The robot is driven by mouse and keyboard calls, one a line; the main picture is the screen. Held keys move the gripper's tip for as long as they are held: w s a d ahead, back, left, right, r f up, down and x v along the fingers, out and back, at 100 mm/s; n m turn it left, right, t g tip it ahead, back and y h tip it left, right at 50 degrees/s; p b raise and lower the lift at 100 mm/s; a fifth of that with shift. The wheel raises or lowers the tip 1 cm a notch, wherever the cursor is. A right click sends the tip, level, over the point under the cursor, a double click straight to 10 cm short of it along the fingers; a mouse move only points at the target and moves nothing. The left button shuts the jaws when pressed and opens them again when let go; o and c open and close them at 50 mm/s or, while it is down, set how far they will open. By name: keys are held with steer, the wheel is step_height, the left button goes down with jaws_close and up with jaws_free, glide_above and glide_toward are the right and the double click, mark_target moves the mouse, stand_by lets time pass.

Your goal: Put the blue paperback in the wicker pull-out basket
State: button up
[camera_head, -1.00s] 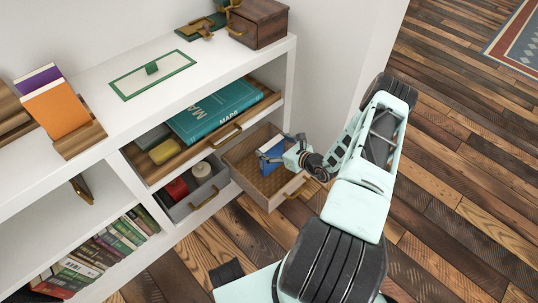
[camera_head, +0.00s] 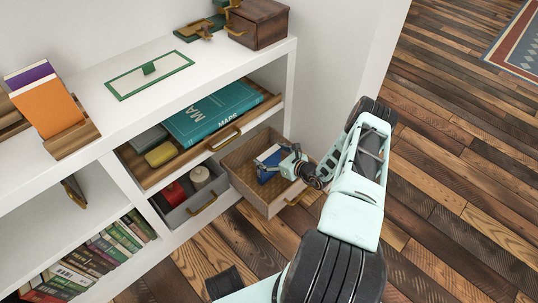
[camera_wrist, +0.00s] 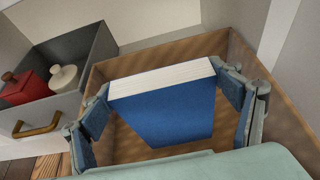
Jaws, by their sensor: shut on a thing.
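The blue paperback (camera_head: 268,164) is inside the pulled-out wicker basket (camera_head: 263,203), between its walls and near the right back side. My gripper (camera_head: 283,163) is shut on it, reaching in from the right. In the wrist view, the blue cover and pale page edge of the paperback (camera_wrist: 165,118) show between the two fingers of my gripper (camera_wrist: 168,102), one at each side edge. The basket's woven wall (camera_wrist: 205,45) rises around the book. I cannot tell whether the book's lower edge touches the basket floor.
Above is an open wooden drawer with a teal maps book (camera_head: 212,110). A white wall is behind the basket; plank floor lies in front.

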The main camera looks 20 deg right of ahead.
steer(key=o, duration=1.9)
steer(key=shift+f, duration=0.1)
steer(key=shift+o, duration=0.2)
steer(key=shift+r, duration=0.25)
steer(key=p+v, duration=0.4)
steer(key=v, duration=0.8)
